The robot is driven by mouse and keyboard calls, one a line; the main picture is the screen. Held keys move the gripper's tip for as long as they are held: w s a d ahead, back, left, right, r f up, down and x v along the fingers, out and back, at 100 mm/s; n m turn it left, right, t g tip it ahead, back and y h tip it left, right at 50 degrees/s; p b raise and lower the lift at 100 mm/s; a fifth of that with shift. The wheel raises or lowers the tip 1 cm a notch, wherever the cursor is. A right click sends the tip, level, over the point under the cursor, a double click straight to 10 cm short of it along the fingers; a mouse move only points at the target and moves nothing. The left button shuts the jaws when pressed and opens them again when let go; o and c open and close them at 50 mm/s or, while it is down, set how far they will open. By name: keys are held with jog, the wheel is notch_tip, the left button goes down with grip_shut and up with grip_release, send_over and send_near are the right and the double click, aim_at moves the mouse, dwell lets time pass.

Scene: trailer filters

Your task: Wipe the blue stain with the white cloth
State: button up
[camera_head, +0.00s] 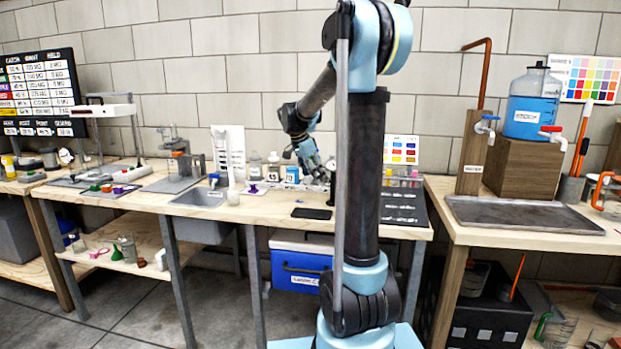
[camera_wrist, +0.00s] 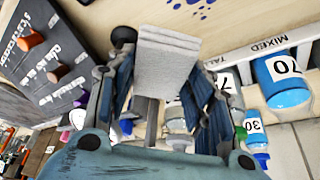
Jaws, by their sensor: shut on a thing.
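My gripper (camera_wrist: 163,88) is shut on the white cloth (camera_wrist: 168,55), a pale, thick folded piece that sticks out between the two fingers. The blue stain (camera_wrist: 199,3) is a patch of dark blue spots on the wooden surface. It lies beyond the cloth at the top edge of the wrist view and is partly cut off. The cloth appears apart from the stain, though its height over the wood is hard to tell. In the head view my gripper (camera_head: 312,163) is over the back of the middle bench, and the stain cannot be made out there.
Bottles marked 70 (camera_wrist: 284,82) and 30 (camera_wrist: 256,134) stand beside a strip reading MIXED. In the head view, a sink (camera_head: 203,196) and a black flat object (camera_head: 311,213) are on the bench (camera_head: 270,208).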

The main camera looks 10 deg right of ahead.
aim_at(316, 201)
jog(key=shift+f, duration=3.4)
jog(key=shift+w+a+f, duration=0.3)
jog(key=shift+a+f, duration=0.25)
jog(key=shift+a, duration=0.2)
jog(key=shift+c, duration=0.4)
jog(key=shift+w+a, duration=0.3)
jog(key=shift+a, duration=0.55)
jog(key=shift+w+a, duration=0.3)
jog(key=shift+a, duration=0.55)
jog(key=shift+w+a, duration=0.3)
jog(key=shift+a, duration=0.75)
jog(key=shift+s+d, duration=0.1)
jog(key=shift+d, duration=0.35)
jog(key=shift+s+d, duration=0.35)
jog(key=shift+d, duration=0.65)
jog(key=shift+s+d, duration=0.35)
jog(key=shift+d, duration=0.65)
jog(key=shift+s+d, duration=0.35)
jog(key=shift+d, duration=0.65)
jog(key=shift+d+r, duration=0.15)
jog(key=shift+r, duration=3.9)
